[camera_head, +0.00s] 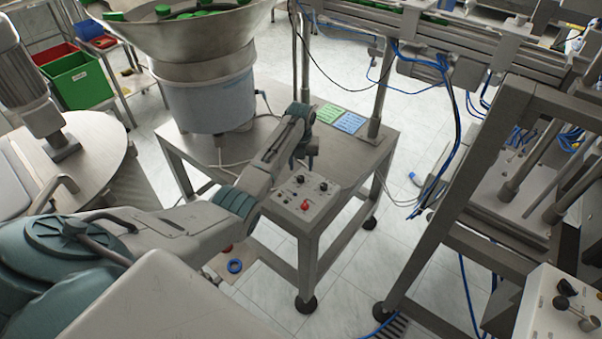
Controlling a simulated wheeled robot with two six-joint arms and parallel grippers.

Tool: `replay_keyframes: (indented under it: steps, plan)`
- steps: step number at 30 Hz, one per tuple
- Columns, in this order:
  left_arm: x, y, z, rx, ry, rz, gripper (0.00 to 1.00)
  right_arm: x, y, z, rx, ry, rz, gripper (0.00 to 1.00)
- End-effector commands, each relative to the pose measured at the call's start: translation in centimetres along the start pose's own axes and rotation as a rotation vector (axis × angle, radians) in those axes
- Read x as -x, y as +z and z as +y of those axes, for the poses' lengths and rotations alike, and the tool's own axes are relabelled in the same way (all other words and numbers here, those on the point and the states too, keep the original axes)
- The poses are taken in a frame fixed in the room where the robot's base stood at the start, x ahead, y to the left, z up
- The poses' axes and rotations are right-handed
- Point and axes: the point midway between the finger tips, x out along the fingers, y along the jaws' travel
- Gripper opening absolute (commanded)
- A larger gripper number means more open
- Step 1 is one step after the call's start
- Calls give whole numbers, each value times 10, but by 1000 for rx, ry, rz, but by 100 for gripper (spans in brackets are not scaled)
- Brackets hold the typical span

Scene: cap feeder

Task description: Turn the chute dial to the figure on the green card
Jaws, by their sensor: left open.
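A grey control box (316,198) sits at the front corner of the steel table, with two small black dials, one on the left (299,180) and one on the right (323,186), and a red knob (305,205). I cannot tell which dial is the chute dial, and their settings are too small to read. The green card (329,113) lies on the table behind the box; its figure is not legible. My left gripper (303,163) is open, pointing down just behind and above the dials, apart from them as far as I can see. My right gripper is out of view.
A blue card (349,122) lies beside the green one. A large bowl feeder (190,40) with green caps stands at the table's back left. A metal frame (470,160) with hanging blue hoses rises at the right. The tabletop right of the box is clear.

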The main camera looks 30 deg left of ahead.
Motion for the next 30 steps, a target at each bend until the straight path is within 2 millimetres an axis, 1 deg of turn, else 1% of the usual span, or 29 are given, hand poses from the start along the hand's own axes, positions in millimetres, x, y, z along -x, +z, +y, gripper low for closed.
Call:
replay_keyframes:
  steps: [3, 6, 11, 15, 30]
  plan:
    - [22, 1, 0, -1, -1, -3, 46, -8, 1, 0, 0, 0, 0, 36]
    - [38, 0, -1, 0, -1, -3, 46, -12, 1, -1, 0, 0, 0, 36]
    - [54, 0, 0, 0, -1, 0, 46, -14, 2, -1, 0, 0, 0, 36]
    - [58, 0, 0, 0, 0, 1, 46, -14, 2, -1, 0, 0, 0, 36]
    - [58, 0, 0, 0, 0, 1, 46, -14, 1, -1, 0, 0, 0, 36]
